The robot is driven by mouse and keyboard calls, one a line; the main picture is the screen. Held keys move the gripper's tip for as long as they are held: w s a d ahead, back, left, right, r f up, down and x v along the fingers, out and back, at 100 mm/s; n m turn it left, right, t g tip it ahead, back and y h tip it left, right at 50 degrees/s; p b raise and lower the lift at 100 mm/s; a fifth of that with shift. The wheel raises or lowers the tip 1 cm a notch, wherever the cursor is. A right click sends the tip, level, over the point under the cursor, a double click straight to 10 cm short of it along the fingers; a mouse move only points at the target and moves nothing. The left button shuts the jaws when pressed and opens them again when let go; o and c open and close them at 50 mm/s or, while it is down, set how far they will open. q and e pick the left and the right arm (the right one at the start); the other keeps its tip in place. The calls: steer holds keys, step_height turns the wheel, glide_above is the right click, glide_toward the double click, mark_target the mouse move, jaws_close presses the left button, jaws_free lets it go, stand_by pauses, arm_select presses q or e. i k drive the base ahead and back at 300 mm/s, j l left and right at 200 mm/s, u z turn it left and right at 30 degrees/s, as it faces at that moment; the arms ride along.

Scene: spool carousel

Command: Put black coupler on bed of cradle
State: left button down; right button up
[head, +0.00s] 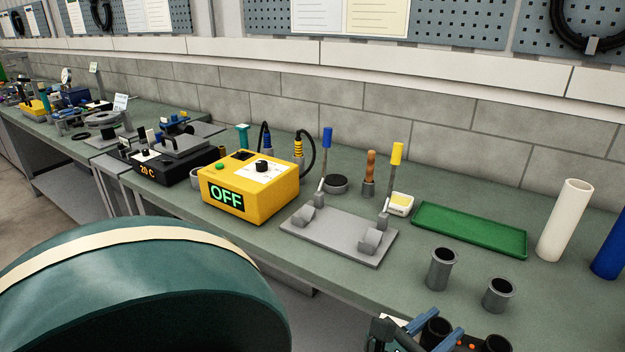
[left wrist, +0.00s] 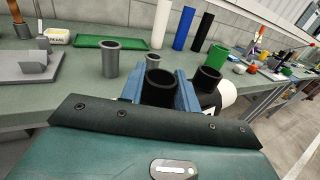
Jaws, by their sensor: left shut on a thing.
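My left gripper (head: 435,331) is low in the head view, near the table's front edge. Its blue fingers are shut on a black coupler (head: 436,326), an open-topped tube held roughly upright. The left wrist view shows the same coupler (left wrist: 160,88) between the fingers (left wrist: 161,84). Whether its base touches anything is hidden. The cradle (head: 335,238) is a grey plate with grey blocks and two upright levers, one blue-tipped and one yellow-tipped. It stands farther back and left of the gripper. Its near corner also shows in the left wrist view (left wrist: 28,68). My right gripper is not in view.
Two grey flanged cups (head: 440,270) (head: 498,294) stand between gripper and cradle, toward the right. Another black tube (left wrist: 207,80) is close beside the held coupler. A green tray (head: 470,229), a white tube (head: 564,220) and a yellow box reading OFF (head: 248,187) stand farther back.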

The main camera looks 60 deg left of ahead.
mark_target(335, 232)
steer(key=k+j+u, duration=0.1)
steer(key=j, duration=0.3)
steer(key=j+u, duration=0.1)
steer(key=j, duration=0.3)
steer(key=i+j+u, duration=0.1)
steer(key=j, duration=0.4)
steer(key=i+l, duration=0.1)
steer(key=i, duration=0.15)
